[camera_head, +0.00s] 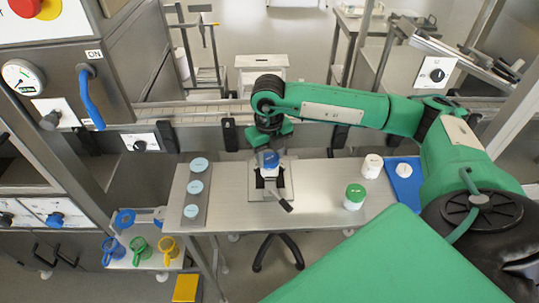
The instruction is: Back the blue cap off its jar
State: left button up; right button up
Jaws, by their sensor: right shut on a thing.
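The blue cap (268,159) is at the top of its white jar (269,172), in the middle of the steel table. The jar stands upright in a clamp fixture (281,188) with a dark lever at its front. My right gripper (268,149) points down from above and is shut on the blue cap. Its fingers are small here and partly hidden by the wrist. I cannot tell whether the cap has turned or lifted on the jar. My left gripper is not in view.
A grey strip with several pale blue discs (196,188) lies left on the steel table (318,207). Right stand a green-capped jar (354,196), a white jar (372,166) and a blue mat (407,185) with another white item. Coloured funnels (140,247) hang at lower left.

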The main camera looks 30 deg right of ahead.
jog(key=shift+r+p, duration=0.45)
jog(key=shift+r, duration=0.9)
